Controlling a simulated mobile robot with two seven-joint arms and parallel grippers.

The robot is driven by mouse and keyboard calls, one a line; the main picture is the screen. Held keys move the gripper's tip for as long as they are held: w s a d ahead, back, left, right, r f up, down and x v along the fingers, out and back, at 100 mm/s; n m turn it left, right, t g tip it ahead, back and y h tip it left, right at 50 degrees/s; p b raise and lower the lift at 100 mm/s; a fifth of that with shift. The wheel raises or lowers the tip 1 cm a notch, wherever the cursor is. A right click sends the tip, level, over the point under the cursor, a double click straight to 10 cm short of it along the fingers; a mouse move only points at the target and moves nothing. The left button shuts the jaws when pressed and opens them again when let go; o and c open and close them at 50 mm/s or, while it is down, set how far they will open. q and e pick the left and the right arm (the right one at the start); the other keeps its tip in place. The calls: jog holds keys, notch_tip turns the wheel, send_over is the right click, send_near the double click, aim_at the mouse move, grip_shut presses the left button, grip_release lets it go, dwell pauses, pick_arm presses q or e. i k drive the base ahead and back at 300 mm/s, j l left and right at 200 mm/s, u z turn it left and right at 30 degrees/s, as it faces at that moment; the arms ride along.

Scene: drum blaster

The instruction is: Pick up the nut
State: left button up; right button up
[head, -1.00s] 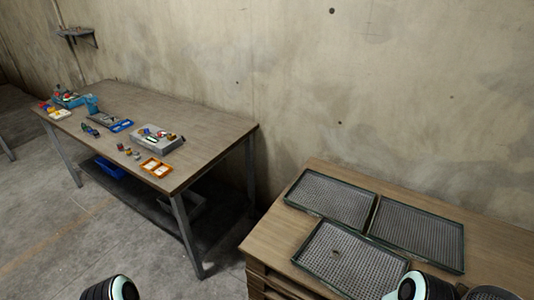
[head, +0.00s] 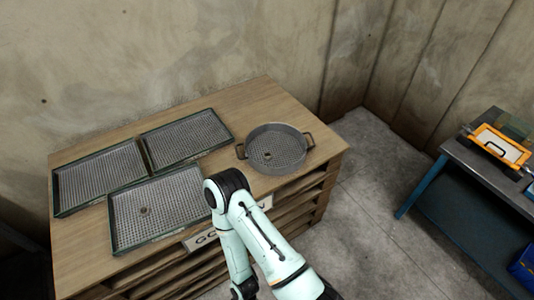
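A small brownish piece (head: 144,210), which may be the nut, lies in the front mesh tray (head: 176,226) on the wooden bench. Another small brownish piece (head: 267,156) lies in the round mesh basket (head: 290,172) to the right. Both are too small to tell their exact shape. One of my arms, apparently the right, reaches in from the bottom, bent over the bench front, with its far part pointing down out of the picture.
Two more mesh trays, left (head: 98,176) and middle (head: 187,138), look empty at the back of the wooden bench (head: 251,98). The bench has shelves below. Bare floor (head: 372,205) separates it from a blue-legged table (head: 471,160) at right with an orange-framed item (head: 498,144).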

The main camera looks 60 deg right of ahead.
aim_at(266, 159)
jog(key=z, duration=2.15)
jog(key=i+l, duration=0.35)
jog(key=l, duration=0.25)
jog(key=u, duration=0.05)
